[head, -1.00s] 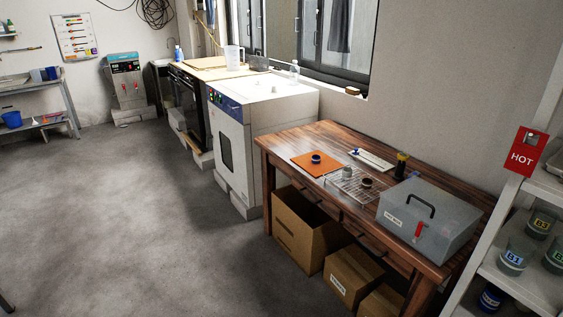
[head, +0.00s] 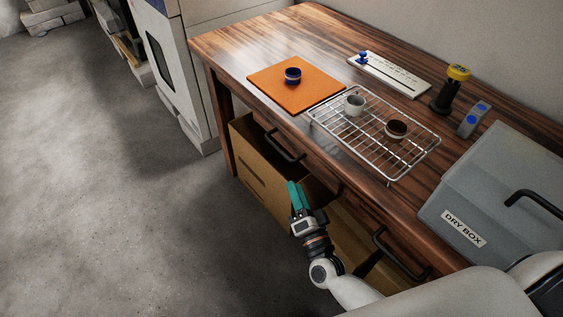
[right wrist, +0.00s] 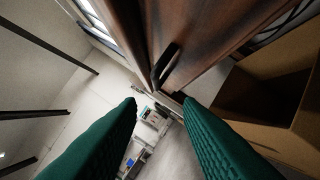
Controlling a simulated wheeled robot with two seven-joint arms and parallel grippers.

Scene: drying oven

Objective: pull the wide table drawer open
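The wooden table (head: 215,47) has dark drawer fronts along its near side, all looking closed. One black bar handle (head: 285,148) is on the left drawer and another black handle (head: 400,258) is further right. I cannot tell which drawer is the wide one. My right gripper (head: 293,185), with green fingers, is in front of the table edge, below and apart from the left handle. In the right wrist view its fingers (right wrist: 161,101) are spread and empty. A black handle (right wrist: 168,62) shows beyond the fingertips there. My left gripper is not in view.
Cardboard boxes (head: 250,150) stand under the table, close to my right gripper. On top are an orange mat (head: 265,85), a wire rack (head: 385,160) with small cups, and a grey dry box (head: 460,190). The floor to the left is clear.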

